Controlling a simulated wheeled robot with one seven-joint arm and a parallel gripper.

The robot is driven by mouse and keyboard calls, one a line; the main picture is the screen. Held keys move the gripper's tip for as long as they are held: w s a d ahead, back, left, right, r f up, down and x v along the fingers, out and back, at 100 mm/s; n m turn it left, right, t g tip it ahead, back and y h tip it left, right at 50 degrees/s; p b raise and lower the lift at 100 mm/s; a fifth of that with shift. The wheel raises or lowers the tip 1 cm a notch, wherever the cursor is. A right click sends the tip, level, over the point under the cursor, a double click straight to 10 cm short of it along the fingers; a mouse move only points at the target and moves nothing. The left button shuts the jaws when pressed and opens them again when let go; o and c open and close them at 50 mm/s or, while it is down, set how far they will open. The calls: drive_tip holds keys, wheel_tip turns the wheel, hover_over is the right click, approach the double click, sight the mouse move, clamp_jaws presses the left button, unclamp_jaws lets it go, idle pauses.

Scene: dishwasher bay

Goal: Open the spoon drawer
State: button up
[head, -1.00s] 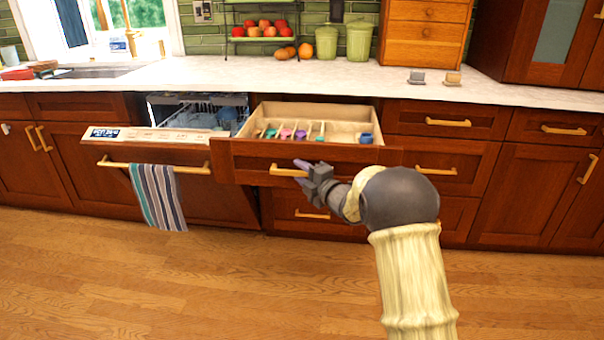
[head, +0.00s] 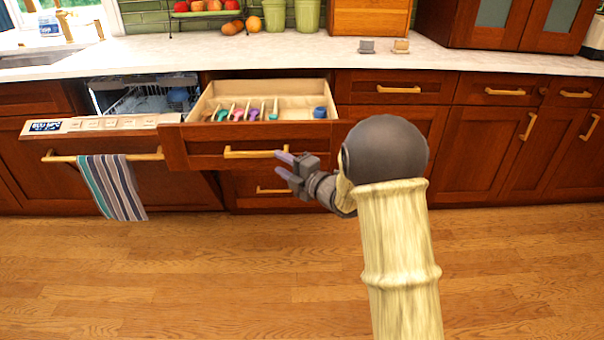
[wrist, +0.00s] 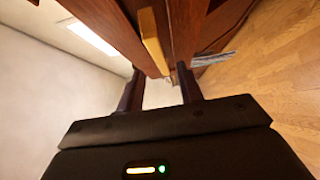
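The spoon drawer (head: 250,142) stands pulled out from the counter in the head view. Colourful spoons (head: 240,112) and a blue item (head: 320,112) lie in it. Its brass handle (head: 255,152) runs across the front and also shows in the wrist view (wrist: 153,42). My gripper (head: 283,165) is by the right end of the handle, fingers apart. In the wrist view my gripper (wrist: 160,76) has nothing between its fingers, and the handle lies beyond the tips. I cannot tell whether a finger touches the drawer front.
Left of the drawer, the dishwasher door (head: 110,123) is partly open, with a striped towel (head: 112,187) on its handle. A closed drawer (head: 259,190) is below. Closed cabinets stand to the right. The wooden floor (head: 200,270) in front is clear.

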drive_tip(key=v, duration=0.7)
drive_tip(key=shift+p, duration=0.3)
